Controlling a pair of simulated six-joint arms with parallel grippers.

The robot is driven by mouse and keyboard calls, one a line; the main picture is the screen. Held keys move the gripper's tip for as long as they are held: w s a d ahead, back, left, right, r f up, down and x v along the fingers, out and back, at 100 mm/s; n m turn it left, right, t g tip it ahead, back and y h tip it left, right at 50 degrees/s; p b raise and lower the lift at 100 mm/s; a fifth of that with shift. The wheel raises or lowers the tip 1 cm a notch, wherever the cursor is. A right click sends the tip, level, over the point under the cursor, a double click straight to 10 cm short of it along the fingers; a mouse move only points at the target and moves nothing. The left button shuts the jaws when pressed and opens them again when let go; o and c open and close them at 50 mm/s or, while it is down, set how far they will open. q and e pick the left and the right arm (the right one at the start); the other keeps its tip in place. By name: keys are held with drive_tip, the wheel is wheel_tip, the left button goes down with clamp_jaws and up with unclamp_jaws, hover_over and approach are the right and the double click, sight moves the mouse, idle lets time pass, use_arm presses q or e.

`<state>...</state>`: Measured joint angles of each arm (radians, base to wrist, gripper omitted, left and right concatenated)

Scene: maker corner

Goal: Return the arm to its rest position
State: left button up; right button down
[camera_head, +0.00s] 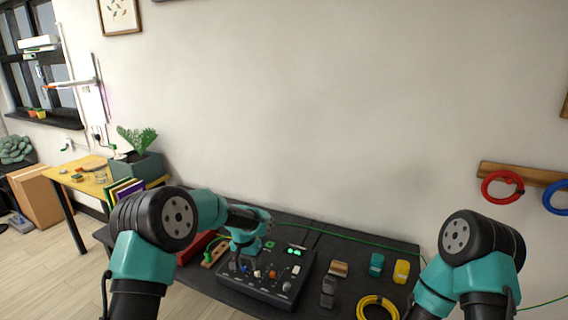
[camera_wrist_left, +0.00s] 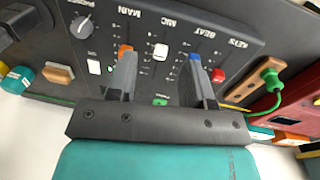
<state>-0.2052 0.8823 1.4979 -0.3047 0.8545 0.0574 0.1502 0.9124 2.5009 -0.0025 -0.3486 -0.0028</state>
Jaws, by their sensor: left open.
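My left gripper (camera_head: 241,262) is over the left part of a dark mixer panel (camera_head: 262,291) on the black table. In the left wrist view its two fingers (camera_wrist_left: 160,68) are spread apart with nothing held between them. Slider caps on the panel show there: orange (camera_wrist_left: 126,49), white (camera_wrist_left: 161,51), blue (camera_wrist_left: 195,57) and red (camera_wrist_left: 218,75). The white cap shows between the fingers, and I cannot tell whether a finger touches any cap. My right arm (camera_head: 472,255) comes in at the lower right, and its gripper is not in the picture.
Right of the mixer on the table are a wooden block (camera_head: 338,268), a teal item (camera_head: 376,264), a yellow item (camera_head: 401,271) and a yellow cable coil (camera_head: 377,308). A red box (camera_head: 192,248) stands to the left. A green cable runs along the back.

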use_arm(q)
drive_tip(key=shift+n+h, duration=0.4)
drive_tip(key=shift+h, duration=0.1)
drive_tip(key=s+f, duration=0.2)
drive_tip(key=s+a+f, duration=0.1)
drive_tip(key=f, duration=0.2)
drive_tip(key=s+a+f, duration=0.1)
drive_tip(key=s+f, duration=0.1)
drive_tip(key=f, duration=0.1)
drive_tip(key=shift+s, duration=0.35)
drive_tip(key=s+a+f+n, duration=0.1)
drive_tip(key=s+f, duration=0.3)
drive_tip(key=s, duration=0.5)
drive_tip(key=s+a+f+n+h, duration=0.1)
drive_tip(key=s+a+f+n, duration=0.1)
drive_tip(key=s, duration=0.8)
drive_tip(key=s+a+f+n+t, duration=0.1)
drive_tip(key=s+a+f, duration=0.3)
drive_tip(key=s, duration=0.6)
wheel_tip(320, 180, down, 2)
drive_tip(key=shift+f+n, duration=0.1)
drive_tip(key=shift+n, duration=0.5)
